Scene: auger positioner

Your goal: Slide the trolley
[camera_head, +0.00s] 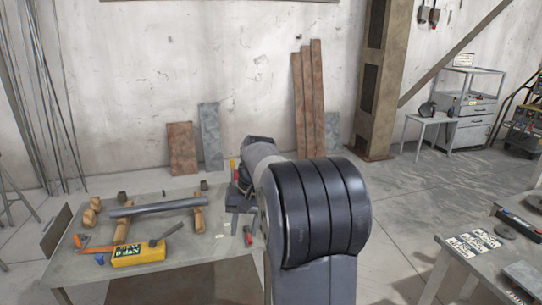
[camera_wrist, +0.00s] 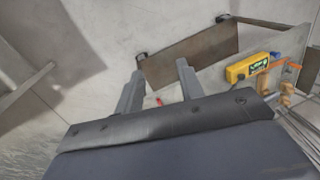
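No trolley can be told for certain. The grey drawer unit (camera_head: 476,108) with a raised top shelf, at the far right by the wall in the head view, looks most like one. Its wheels, if any, are too small to make out. My gripper (camera_wrist: 158,82) shows in the wrist view with its two grey fingers apart and nothing held between them. The gripper is well away from the drawer unit.
A grey workbench (camera_head: 205,258) at left bears a dark pipe (camera_head: 163,206) on wooden blocks, a yellow box (camera_head: 138,252) and tools. Another table (camera_head: 449,247) stands at front right. A small table (camera_head: 430,121) stands beside the drawer unit. The floor between is clear.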

